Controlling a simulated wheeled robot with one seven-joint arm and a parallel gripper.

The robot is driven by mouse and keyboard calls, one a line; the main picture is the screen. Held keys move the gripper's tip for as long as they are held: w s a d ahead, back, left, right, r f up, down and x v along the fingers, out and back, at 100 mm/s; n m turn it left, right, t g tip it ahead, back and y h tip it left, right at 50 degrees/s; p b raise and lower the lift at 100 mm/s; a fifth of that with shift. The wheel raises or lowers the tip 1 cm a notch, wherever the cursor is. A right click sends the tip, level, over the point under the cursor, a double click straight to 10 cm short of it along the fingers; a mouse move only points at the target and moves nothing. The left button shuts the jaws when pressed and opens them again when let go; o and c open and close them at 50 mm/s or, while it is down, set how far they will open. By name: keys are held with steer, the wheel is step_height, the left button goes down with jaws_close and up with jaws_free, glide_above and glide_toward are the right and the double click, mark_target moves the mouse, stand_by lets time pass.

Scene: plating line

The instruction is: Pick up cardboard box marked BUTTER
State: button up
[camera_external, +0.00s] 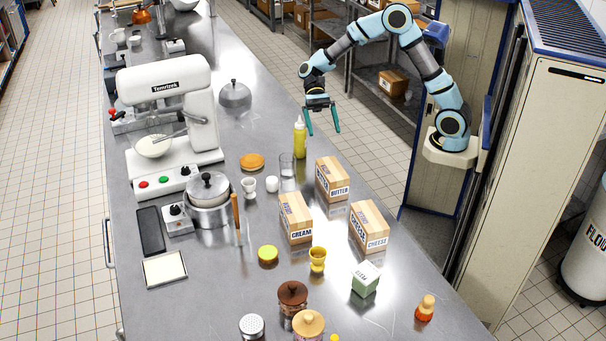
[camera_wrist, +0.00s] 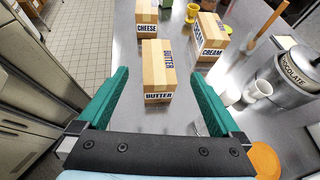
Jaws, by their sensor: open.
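The cardboard box marked BUTTER (camera_external: 332,180) stands upright on the steel counter, near its right edge in the external view. In the wrist view the BUTTER box (camera_wrist: 158,70) lies ahead, between and beyond the two teal fingers.
The CREAM box (camera_external: 296,218) and CHEESE box (camera_external: 369,227) stand nearby on the counter (camera_external: 330,270). A yellow bottle (camera_external: 300,140), a clear glass (camera_external: 287,165) and a white cup (camera_external: 272,184) stand left of the BUTTER box. A lidded pot (camera_external: 209,202) is farther left.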

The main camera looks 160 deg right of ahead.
mark_target(332, 167)
steer(key=p+x, duration=0.1)
steer(key=x, duration=0.3)
steer(key=f+p+x, duration=0.1)
steer(key=x, duration=0.3)
steer(key=s+f+p+x, duration=0.1)
steer(key=x, duration=0.3)
steer(key=shift+d+f, duration=0.15)
steer(key=shift+c, duration=0.2)
jaws_close()
stand_by(0.4)
